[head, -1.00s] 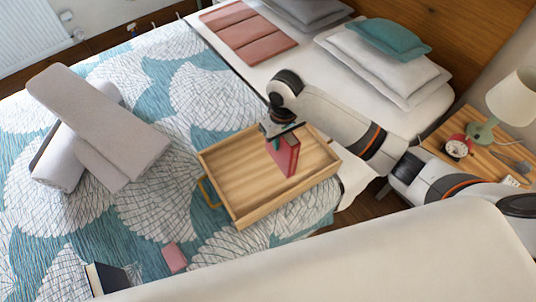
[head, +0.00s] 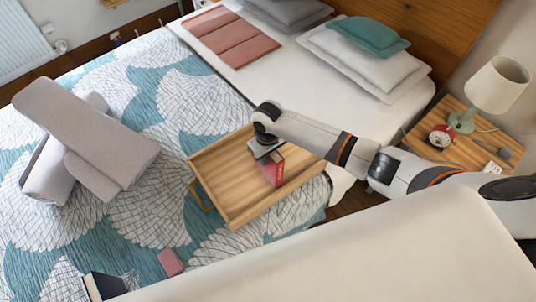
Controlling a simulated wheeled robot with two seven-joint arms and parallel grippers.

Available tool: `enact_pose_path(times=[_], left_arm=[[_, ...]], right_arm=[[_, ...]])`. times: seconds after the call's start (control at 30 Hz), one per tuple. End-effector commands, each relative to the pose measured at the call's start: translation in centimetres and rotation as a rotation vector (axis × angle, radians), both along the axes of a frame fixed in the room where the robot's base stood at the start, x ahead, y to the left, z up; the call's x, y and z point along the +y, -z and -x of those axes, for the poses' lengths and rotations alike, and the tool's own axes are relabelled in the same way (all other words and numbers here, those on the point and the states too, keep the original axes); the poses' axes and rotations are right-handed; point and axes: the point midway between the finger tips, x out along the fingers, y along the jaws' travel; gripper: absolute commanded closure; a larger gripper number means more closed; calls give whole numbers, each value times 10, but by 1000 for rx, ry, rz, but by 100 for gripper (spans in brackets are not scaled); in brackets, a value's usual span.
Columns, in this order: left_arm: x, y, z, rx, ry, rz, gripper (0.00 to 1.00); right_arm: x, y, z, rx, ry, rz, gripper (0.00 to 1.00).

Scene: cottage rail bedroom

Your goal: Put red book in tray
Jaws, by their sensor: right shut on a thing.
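The red book (head: 272,171) is held upright in my right gripper (head: 266,152), which is shut on its top edge. The wooden tray (head: 231,217) lies on the bed with a brass handle on its left side. The book is over the tray's inside, within its rim as seen from above. I cannot tell whether its lower edge touches the tray floor. The gripper's fingers are small and partly hidden by the wrist. My left gripper is not in view.
A pink block (head: 170,262) and a dark book (head: 104,286) lie near the front. The nightstand (head: 424,142) at right bears a lamp (head: 497,84) and a red clock (head: 441,135). Pillows (head: 366,62) lie at the back.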

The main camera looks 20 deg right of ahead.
Motion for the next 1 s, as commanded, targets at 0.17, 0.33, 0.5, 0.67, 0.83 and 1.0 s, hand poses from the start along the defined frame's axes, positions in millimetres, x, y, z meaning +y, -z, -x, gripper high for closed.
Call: enact_pose_path(times=[0.17,0.33,0.5,0.67,0.83,1.0], left_arm=[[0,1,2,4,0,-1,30],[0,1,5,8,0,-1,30],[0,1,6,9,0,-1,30],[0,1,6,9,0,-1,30],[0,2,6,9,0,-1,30],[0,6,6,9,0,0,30]], right_arm=[[0,2,0,-1,1,-1,100],[0,2,0,0,1,0,51],[0,2,0,0,1,0,51],[0,-3,0,-1,0,0,51],[0,-27,-1,-4,0,-1,51],[-1,-65,-1,-4,0,0,51]])
